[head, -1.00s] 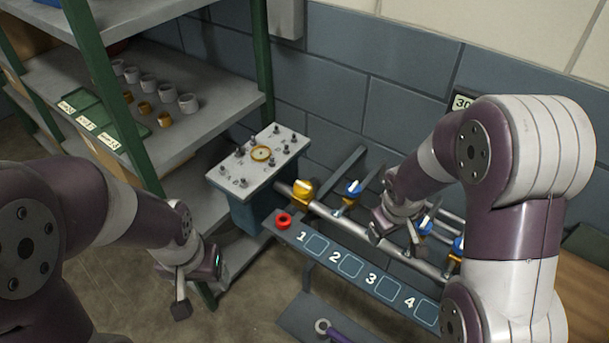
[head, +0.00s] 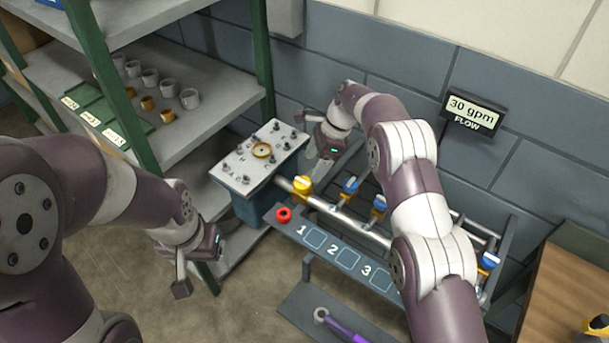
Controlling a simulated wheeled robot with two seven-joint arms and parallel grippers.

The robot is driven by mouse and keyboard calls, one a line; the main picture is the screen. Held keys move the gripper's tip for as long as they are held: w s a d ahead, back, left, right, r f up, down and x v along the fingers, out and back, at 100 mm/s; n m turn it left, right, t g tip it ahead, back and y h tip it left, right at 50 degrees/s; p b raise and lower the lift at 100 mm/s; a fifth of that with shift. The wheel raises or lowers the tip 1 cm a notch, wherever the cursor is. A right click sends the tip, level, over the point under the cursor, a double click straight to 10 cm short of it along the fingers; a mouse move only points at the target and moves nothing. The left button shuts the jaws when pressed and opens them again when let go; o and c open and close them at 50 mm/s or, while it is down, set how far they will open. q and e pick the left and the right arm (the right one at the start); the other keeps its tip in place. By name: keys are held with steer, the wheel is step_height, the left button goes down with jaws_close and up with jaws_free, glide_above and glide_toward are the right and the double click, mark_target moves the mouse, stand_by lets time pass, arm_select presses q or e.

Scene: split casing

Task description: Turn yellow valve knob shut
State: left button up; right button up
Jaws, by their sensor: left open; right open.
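The yellow valve knob (head: 301,186) is on the pipe near its left end, just right of the box with the studded top. Blue valve knobs (head: 350,184) (head: 379,204) (head: 488,261) sit further along the pipe. My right gripper (head: 316,164) is open, behind and slightly above the yellow knob, and appears apart from it. Its fingers are partly dim against the wall. My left gripper (head: 195,284) is open and empty, low beside the shelf, well left of the pipe. My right arm hides part of the pipe.
A display (head: 472,112) on the wall reads 30 gpm FLOW. A red ring (head: 283,214) sits at the left end of the numbered rail (head: 330,252). A purple-handled tool (head: 340,327) lies below. A shelf (head: 195,115) with cups stands left; a wooden surface (head: 570,290) is right.

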mark_target(304, 180)
steer(key=p+x, duration=0.1)
steer(key=x, duration=0.5)
steer(key=shift+a+f+p, duration=0.15)
steer(key=shift+p, duration=0.2)
steer(key=shift+a+f, duration=0.15)
steer(key=shift+f, duration=0.25)
steer(key=c, duration=1)
